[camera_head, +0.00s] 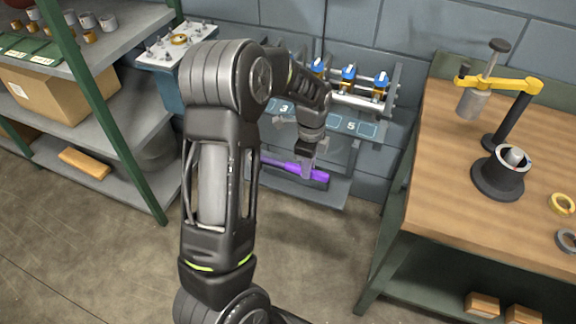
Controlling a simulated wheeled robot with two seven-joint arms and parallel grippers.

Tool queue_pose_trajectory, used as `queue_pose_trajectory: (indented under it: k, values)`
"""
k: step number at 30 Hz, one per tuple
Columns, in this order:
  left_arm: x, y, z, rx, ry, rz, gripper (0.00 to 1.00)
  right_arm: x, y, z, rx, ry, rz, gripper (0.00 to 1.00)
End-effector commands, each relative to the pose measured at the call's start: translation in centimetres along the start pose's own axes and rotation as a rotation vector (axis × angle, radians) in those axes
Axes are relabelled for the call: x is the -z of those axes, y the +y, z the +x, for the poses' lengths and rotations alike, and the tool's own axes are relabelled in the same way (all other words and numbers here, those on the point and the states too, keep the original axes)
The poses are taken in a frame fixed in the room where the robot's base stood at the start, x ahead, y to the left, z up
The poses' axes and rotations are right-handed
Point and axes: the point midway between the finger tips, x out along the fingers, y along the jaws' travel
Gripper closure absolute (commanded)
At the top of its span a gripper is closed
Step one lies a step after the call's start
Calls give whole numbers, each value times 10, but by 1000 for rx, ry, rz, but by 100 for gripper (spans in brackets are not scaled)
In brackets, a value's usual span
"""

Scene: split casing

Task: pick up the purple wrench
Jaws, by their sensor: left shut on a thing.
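The purple wrench (316,174) is low at the centre, over a dark holder on the lower shelf (328,193) of the grey rack. My left gripper (307,168) reaches down to it from above and is shut on it. The fingers hide part of the wrench, and my arm hides its left end. I cannot tell whether the wrench still touches the holder. My right gripper is not in view.
A wooden workbench (440,205) with a yellow-armed stand (505,84) is at the right. Green-posted shelves (142,190) with a cardboard box (50,97) stand at the left. Blue-and-yellow parts (348,78) sit on the rack above the wrench. The floor between is clear.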

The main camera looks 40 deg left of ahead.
Motion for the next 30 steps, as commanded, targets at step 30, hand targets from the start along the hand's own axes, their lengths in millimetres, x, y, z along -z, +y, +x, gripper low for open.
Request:
queue_pose_trajectory:
  k: [30]
  values:
    - [0,0,-101,1,0,0,100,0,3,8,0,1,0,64]
